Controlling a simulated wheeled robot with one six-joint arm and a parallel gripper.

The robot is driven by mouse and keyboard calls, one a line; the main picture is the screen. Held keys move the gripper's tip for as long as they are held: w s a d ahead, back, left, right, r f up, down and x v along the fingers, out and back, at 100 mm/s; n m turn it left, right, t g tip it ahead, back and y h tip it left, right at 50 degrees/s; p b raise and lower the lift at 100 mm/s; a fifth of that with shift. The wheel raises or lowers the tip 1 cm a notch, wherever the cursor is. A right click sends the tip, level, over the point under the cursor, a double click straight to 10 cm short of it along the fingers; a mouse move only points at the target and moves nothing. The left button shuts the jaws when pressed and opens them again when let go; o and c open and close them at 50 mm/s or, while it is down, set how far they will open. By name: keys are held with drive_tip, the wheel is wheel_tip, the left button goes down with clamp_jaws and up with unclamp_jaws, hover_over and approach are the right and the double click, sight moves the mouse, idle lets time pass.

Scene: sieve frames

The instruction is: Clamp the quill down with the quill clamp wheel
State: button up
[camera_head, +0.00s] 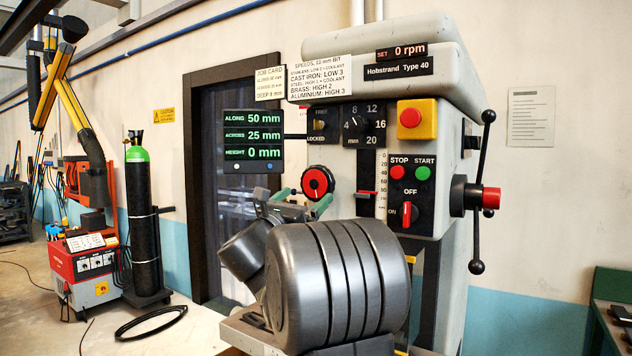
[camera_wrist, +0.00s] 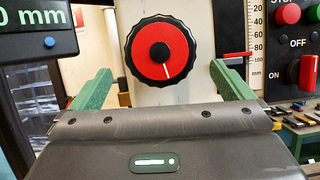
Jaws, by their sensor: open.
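The quill clamp wheel, a red disc with a black knurled rim and dark hub (camera_head: 317,182), is on the front of the drill press head. In the wrist view the wheel (camera_wrist: 159,52) faces me, with a white line on its red face pointing down. My gripper (camera_head: 308,196) is open, with its green fingers spread either side of the wheel's lower part. In the wrist view the gripper (camera_wrist: 161,70) shows a gap between each finger and the rim. Contact depth cannot be told. The quill is hidden behind my arm.
A display (camera_head: 253,140) reads along 50, across 25, height 0 mm, left of the wheel. A depth scale with a red pointer (camera_head: 368,192) is just to the right. Stop and start buttons (camera_head: 410,173) and a spoked feed handle (camera_head: 482,198) stand further right.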

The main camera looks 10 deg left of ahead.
sight(314, 188)
drive_tip(key=p+x, duration=0.1)
drive_tip(key=x, duration=0.4)
drive_tip(key=shift+w+d+r+p, duration=0.15)
drive_tip(key=shift+w+d+p, duration=0.05)
drive_tip(key=shift+w+p, duration=0.1)
drive_tip(key=c, duration=0.9)
drive_tip(key=shift+o, duration=0.3)
drive_tip(key=shift+b, duration=0.35)
